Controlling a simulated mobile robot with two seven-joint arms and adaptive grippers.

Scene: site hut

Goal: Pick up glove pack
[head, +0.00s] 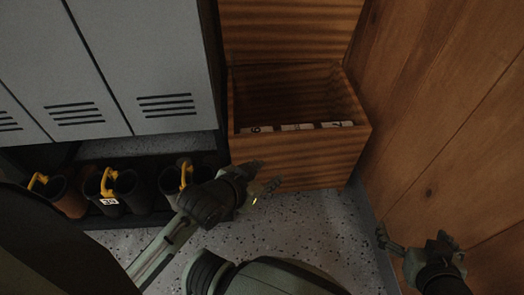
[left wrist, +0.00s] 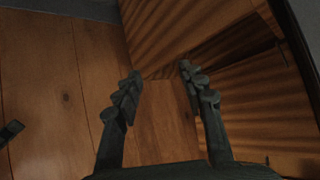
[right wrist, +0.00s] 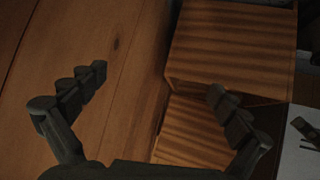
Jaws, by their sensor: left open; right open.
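Several pale packs with dark printed marks (head: 297,127) lie inside the open wooden box (head: 300,160), along its front wall. I cannot tell for sure that these are glove packs. My left gripper (head: 266,178) is open and empty, just in front of the box's front wall at its left side. In the left wrist view its fingers (left wrist: 160,75) spread before wooden surfaces. My right gripper (head: 412,242) is open and empty, low at the right by the wooden wall, apart from the box. In the right wrist view its fingers (right wrist: 158,85) frame the wall and box.
The box lid (head: 290,30) stands raised at the back. Grey lockers (head: 140,60) stand at the left, with dark boots (head: 130,190) bearing yellow clips below them. A wooden wall (head: 450,120) closes the right side. Speckled floor (head: 310,225) is clear before the box.

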